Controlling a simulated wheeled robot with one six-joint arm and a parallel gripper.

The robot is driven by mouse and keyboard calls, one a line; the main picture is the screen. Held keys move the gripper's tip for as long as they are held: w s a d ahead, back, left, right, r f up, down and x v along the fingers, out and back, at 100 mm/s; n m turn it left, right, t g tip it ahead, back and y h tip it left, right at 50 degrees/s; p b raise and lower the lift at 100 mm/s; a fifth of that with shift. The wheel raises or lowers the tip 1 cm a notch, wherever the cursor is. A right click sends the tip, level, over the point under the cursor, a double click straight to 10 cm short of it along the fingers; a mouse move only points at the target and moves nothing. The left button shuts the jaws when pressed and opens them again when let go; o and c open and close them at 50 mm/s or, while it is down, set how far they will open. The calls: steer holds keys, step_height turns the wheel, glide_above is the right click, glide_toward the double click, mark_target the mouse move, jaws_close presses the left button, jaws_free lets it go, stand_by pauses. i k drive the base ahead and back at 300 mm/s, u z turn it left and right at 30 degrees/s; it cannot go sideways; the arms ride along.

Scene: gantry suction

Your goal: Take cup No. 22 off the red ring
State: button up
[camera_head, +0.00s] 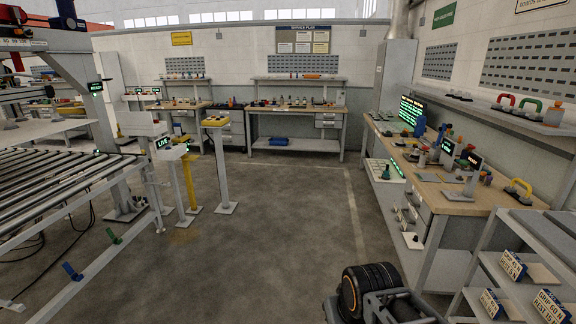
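I cannot make out cup No. 22 or the red ring; no number 22 is readable at this distance. Several small items stand on the right workbench (470,207), too small to identify as cups or rings. A red arched handle (504,99) sits on the upper right shelf, beside a green one and an orange-topped bottle. A dark jointed part of my arm shows at the bottom edge, right of centre. My gripper is not visible, so its state and any load are hidden.
A roller conveyor (60,186) fills the left, with a "LIVE" sign (163,142) and thin posts at its end. A grey rack (490,262) with "GRIP 60 N" signs stands close at lower right. Benches line the back wall. The middle floor (270,220) is clear.

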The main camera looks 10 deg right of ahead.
mark_target(415, 154)
steer(key=z, duration=0.05)
steer(key=i, duration=2.35)
steer(key=z, duration=0.55)
steer(key=i, duration=2.3)
steer(key=z, duration=0.85)
steer(key=i, duration=1.3)
steer(key=z, duration=0.25)
